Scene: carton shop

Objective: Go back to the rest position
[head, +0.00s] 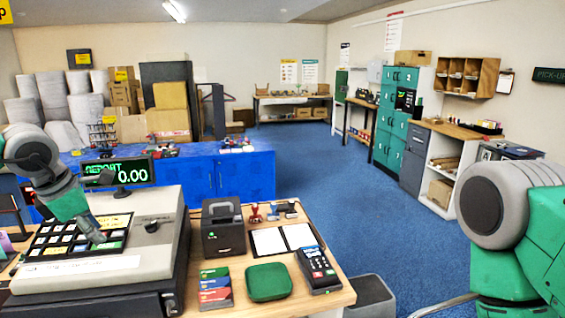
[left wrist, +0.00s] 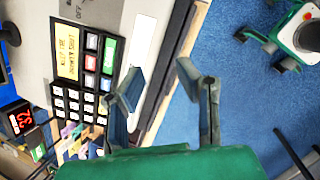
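My left arm comes in from the left in the head view, and its gripper (head: 95,232) points down over the keys of a grey cash register (head: 150,255). In the left wrist view the two fingers of the left gripper (left wrist: 158,80) stand apart with nothing between them, so it is open. The register's key panel (left wrist: 85,60) shows beyond the fingers there; I cannot tell if a finger touches it. My right arm shows at the right edge of the head view, but its gripper is out of view.
A green price display (head: 118,172) stands behind the register. A black printer (head: 222,230), a card terminal (head: 317,268), a green pouch (head: 268,282) and colored cards (head: 215,288) are on the wooden counter. Blue carpet (head: 350,200) lies open beyond, toward green lockers (head: 392,115).

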